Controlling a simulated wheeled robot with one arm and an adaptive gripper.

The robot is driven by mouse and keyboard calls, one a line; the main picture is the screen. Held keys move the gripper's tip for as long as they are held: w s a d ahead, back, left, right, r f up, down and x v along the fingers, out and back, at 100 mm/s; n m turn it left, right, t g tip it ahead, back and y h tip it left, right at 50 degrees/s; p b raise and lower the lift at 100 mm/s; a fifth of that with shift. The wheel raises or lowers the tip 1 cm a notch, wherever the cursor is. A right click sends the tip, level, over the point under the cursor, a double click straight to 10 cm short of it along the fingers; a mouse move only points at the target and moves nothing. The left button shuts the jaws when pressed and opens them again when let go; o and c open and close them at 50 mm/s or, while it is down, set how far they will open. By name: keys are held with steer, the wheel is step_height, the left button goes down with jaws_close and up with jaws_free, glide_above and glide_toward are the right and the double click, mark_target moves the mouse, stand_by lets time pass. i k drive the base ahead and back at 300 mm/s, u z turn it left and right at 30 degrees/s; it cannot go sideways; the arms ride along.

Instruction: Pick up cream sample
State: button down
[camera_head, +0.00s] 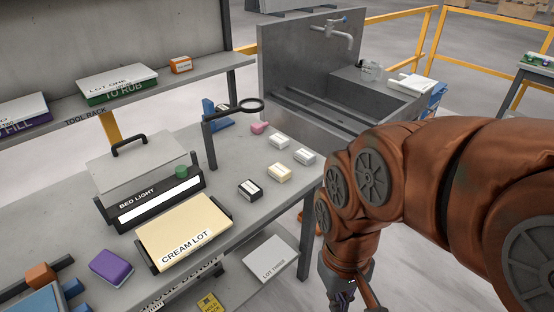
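A small cream-coloured block (279,173) with a white label lies on the grey bench top near its right edge; the label is too small to read. A larger cream slab labelled "CREAM LOT" (185,228) lies on the bench to its left and nearer. My gripper (341,296) hangs low at the bottom of the view, off the bench's right side and apart from the cream block. Its fingertips are cut off by the frame edge, so its opening does not show.
Near the cream block lie a dark block with a white top (250,190), two whitish blocks (279,141) (305,156) and a pink piece (259,127). A magnifier on a post (211,140) stands behind left. A sink (330,100) is at the back. A shelf (130,92) overhangs the left.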

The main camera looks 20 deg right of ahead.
mark_target(280, 172)
steer(key=u, duration=2.95)
steer(key=k, duration=0.55)
steer(key=z, duration=1.4)
